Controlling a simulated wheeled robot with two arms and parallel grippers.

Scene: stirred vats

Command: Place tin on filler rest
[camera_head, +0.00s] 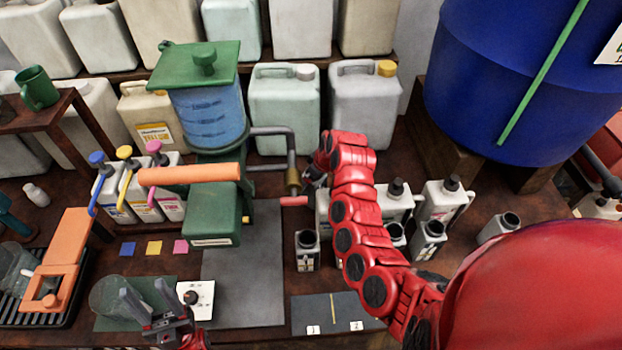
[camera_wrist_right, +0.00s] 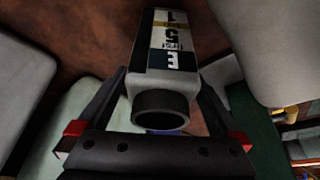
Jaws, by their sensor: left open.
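In the right wrist view a white tin (camera_wrist_right: 161,75) with a black mouth and a printed label lies between the fingers of my right gripper (camera_wrist_right: 160,98), which look closed on its sides. In the head view my right gripper (camera_head: 316,178) is beside the filler's spout (camera_head: 293,178), partly hidden by my arm; I cannot pick out the held tin there. The green filler (camera_head: 213,215) has a blue tank (camera_head: 207,115). A dark grey plate (camera_head: 250,275) lies under and in front of it; I cannot tell whether this is the rest. My left gripper (camera_head: 150,305) is open and empty at the lower left.
Several tins stand right of the filler, one (camera_head: 307,252) near the plate's edge. A numbered dark mat (camera_head: 330,312) lies in front. A glass jar (camera_head: 112,295) and white switch box (camera_head: 197,298) are near my left gripper. Large jerrycans (camera_head: 285,105) and a blue drum (camera_head: 520,80) stand behind.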

